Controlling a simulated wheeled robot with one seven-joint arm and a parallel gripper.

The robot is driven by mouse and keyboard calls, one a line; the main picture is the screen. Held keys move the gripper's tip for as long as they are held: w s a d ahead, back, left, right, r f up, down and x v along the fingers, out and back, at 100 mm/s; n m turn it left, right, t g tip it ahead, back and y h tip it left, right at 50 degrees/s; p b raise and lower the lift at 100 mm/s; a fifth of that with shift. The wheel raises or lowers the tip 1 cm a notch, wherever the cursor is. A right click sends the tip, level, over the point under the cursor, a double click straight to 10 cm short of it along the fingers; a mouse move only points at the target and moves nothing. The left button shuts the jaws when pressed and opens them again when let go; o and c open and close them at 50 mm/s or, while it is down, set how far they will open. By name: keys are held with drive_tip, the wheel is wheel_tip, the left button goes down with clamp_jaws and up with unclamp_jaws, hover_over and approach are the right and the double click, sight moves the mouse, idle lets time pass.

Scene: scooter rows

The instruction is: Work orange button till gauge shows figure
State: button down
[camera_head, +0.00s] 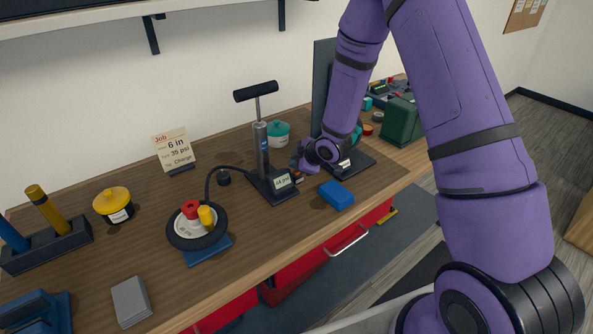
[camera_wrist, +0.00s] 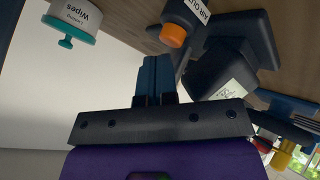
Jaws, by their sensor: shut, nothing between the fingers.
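The orange button (camera_wrist: 172,35) sits on a dark housing labelled AIR OUT in the wrist view. It is a small orange spot beside the pump base in the head view (camera_head: 298,179). The gauge (camera_head: 283,181) on the pump base appears to read 44 psi; its pale face in the wrist view (camera_wrist: 226,90) is not legible. The job card (camera_head: 174,149) shows 6 in and 35 psi. My gripper (camera_wrist: 155,60) is shut and empty, its blue fingertips just short of and left of the button in the wrist view. Contact is not visible.
The pump (camera_head: 262,150) stands beside my gripper, its hose running to a small wheel (camera_head: 182,240). A blue block (camera_head: 336,195) lies in front of my wrist. A teal-lidded wipes tub (camera_head: 278,134) and a dark upright panel (camera_head: 322,85) stand behind.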

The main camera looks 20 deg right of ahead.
drive_tip(key=shift+f, duration=0.45)
idle(0.4)
drive_tip(key=shift+r, duration=0.2)
idle(1.8)
drive_tip(key=shift+r, duration=0.7)
drive_tip(key=shift+r, duration=2.5)
